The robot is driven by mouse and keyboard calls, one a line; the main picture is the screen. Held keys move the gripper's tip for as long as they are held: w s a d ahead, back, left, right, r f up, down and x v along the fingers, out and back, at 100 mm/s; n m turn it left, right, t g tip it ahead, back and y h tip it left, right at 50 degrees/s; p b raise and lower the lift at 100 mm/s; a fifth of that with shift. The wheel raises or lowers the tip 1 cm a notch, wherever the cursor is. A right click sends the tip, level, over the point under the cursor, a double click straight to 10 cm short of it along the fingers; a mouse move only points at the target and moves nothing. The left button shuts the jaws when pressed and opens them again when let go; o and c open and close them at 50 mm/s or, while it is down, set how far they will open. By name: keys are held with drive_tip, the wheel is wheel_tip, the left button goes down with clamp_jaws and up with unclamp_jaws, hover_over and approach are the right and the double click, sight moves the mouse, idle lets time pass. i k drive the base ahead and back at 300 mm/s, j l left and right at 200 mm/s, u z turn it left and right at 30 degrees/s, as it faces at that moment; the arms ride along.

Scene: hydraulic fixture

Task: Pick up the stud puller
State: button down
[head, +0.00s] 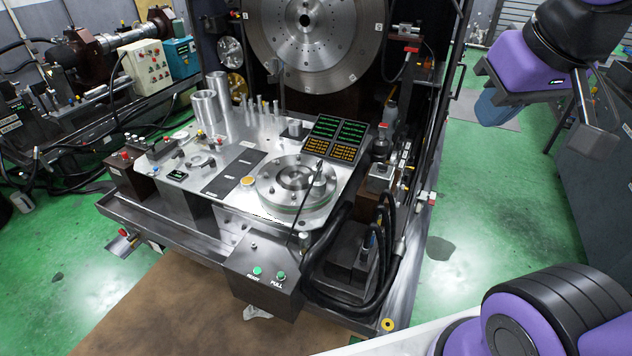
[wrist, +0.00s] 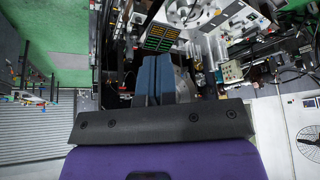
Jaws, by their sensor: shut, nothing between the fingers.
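No part is plainly recognisable as the stud puller. A box with green buttons marked READY and PULL (head: 265,274) is fixed at the front of the metal bench (head: 225,212). Behind it a round flanged disc (head: 290,204) with small studs lies on the bench, with a thin dark rod leaning across its right side. My gripper (head: 492,112) hangs at the upper right in the head view, well apart from the bench. In the wrist view, its two blue fingers (wrist: 155,68) are together with nothing between them.
A lit display (head: 338,138) stands behind the disc. Upright metal cylinders (head: 218,97) and several pins stand at the back left. Black hoses (head: 365,285) loop along the right side. A large vertical disc (head: 345,40) rises behind. Green floor (head: 465,240) is open to the right.

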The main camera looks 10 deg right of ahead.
sight(318, 188)
drive_tip(key=i+l+u, duration=0.1)
drive_tip(key=i, duration=0.4)
drive_tip(key=i+l+u, duration=0.15)
drive_tip(key=i+l, duration=0.2)
drive_tip(key=i, duration=0.1)
